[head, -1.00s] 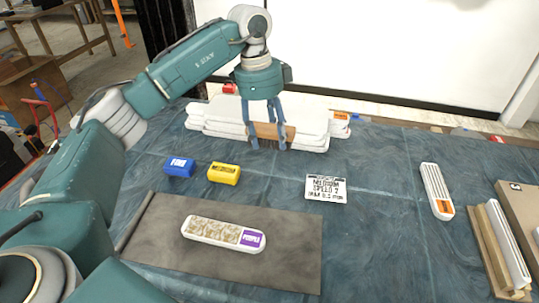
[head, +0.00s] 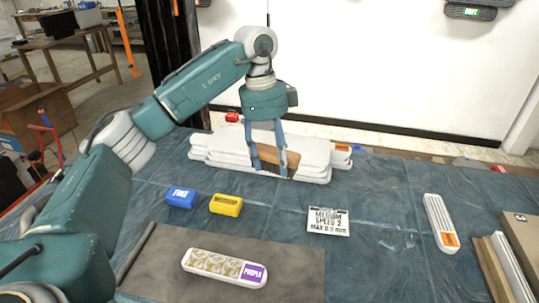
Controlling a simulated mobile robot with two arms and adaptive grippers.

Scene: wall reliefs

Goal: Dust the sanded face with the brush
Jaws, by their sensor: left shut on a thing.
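My left gripper (head: 270,171) is shut on a brush with a brown wooden back (head: 277,155). It holds the brush in front of the stack of white slabs; the bristles are hard to make out. A long white relief piece (head: 207,261) with rounded ends lies face up on the dark grey mat (head: 290,262), front and centre. Its face has a tan and white mottled pattern, and a purple label marked "PURPLE" (head: 253,272) at its right end. The gripper and brush are well behind this piece, apart from it. My right gripper is not in view.
A blue block (head: 181,197) and a yellow block (head: 226,205) sit behind the mat. A printed card (head: 328,221) lies right of them. White slabs (head: 225,150) are stacked at the back. An orange-labelled white piece (head: 439,220) and boards (head: 495,272) are at right.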

